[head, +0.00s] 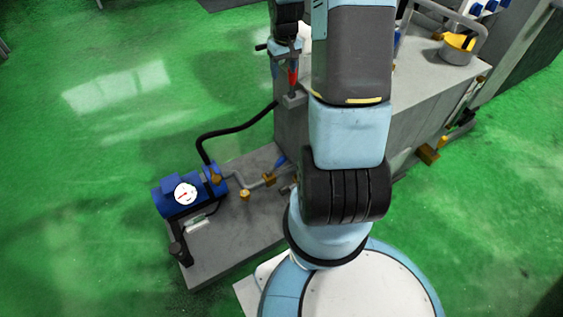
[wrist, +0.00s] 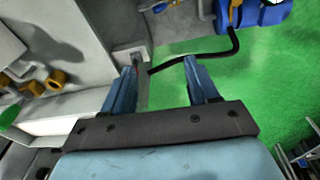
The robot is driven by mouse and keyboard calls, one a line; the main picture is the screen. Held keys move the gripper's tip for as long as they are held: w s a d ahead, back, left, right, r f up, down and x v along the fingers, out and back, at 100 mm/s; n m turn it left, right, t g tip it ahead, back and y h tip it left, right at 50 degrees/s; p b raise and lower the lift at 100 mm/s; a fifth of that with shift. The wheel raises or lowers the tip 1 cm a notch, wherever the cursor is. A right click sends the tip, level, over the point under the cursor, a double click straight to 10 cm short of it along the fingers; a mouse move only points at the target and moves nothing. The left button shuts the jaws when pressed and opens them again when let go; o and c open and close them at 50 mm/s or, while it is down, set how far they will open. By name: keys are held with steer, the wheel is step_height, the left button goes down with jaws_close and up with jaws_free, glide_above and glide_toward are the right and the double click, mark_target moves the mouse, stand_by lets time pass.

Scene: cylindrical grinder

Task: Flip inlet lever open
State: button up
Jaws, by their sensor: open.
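My gripper (head: 285,70) is open at the upper middle of the head view, pointing down over the end of the grey machine. In the wrist view my gripper (wrist: 161,66) shows two blue fingers spread apart. A narrow grey upright bar, perhaps the inlet lever (wrist: 142,90), stands between the fingers, closer to the left one. I cannot tell whether it touches. It rises beside a grey bracket (wrist: 130,53) on the machine's end. A red piece (head: 292,78) shows between the fingers in the head view. My arm hides part of the machine.
A blue pump (head: 173,203) with a round gauge stands on a grey base (head: 215,255). A black hose (head: 235,130) runs from it to the bracket. Brass fittings (head: 245,194) sit on its pipe. A yellow-rimmed pot (head: 456,52) stands on the machine top. Green floor at left is clear.

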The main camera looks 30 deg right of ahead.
steer(key=d+f+y, duration=0.1)
steer(key=d+f, duration=0.3)
steer(key=f, duration=0.9)
steer(key=m+t, duration=0.1)
steer(key=m, duration=1.4)
glide_toward(281, 160)
steer(key=x, duration=1.2)
steer(key=shift+d, duration=0.1)
steer(key=shift+c, duration=0.3)
